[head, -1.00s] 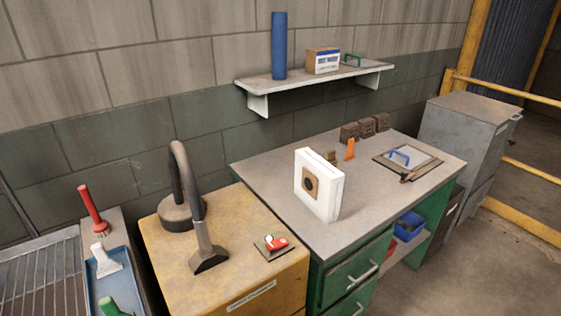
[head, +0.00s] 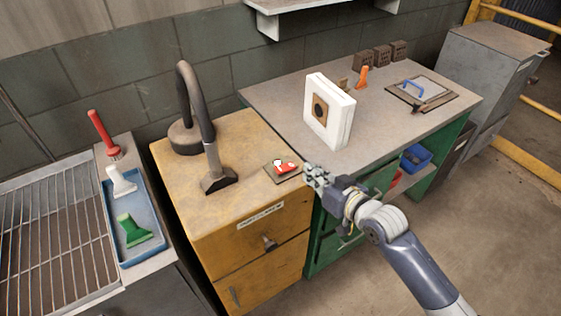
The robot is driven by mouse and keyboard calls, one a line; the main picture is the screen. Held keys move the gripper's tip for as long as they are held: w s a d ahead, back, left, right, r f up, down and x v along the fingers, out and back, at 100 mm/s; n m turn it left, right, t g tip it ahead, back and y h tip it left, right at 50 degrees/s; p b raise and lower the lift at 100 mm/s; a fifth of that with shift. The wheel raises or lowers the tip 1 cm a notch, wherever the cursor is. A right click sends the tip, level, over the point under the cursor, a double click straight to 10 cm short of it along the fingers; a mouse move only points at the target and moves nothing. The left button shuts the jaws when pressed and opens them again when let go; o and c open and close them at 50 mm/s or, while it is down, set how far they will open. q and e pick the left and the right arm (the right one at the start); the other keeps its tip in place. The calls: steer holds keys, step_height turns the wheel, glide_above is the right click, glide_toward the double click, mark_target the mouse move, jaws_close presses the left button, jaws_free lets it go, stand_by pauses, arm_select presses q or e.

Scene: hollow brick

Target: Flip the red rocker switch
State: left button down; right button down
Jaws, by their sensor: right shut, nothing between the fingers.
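The red rocker switch (head: 288,168) sits on a small dark plate (head: 272,174) on top of the yellow cabinet, near its right edge. A small whitish part shows at the switch's far left end. My right gripper (head: 307,171) is shut and empty. Its fingertips are just to the right of the switch, close to it; I cannot tell whether they touch. My right arm comes in from the lower right. My left gripper is not in view.
A vacuum-like tool with a curved hose (head: 207,125) stands left of the switch on the yellow cabinet (head: 190,212).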

step_height(320, 180, up, 4)
steer(key=s+a+y, duration=0.1)
steer(key=a, duration=0.1)
steer(key=p, duration=0.2)
glide_above(280, 171)
steer(key=shift+w+d+f+n, duration=0.15)
steer(key=shift+w+f, duration=0.05)
steer(key=shift+f, duration=0.4)
steer(key=shift+w+d+f+n, duration=0.15)
steer(key=shift+w+f, duration=0.05)
steer(key=shift+f, duration=0.4)
steer(key=f, duration=0.2)
steer(key=shift+s+a+f+p, duration=0.2)
steer(key=shift+f+p, duration=0.1)
steer(key=shift+f, duration=0.1)
steer(key=shift+s+f, duration=0.15)
steer(key=shift+f, duration=0.45)
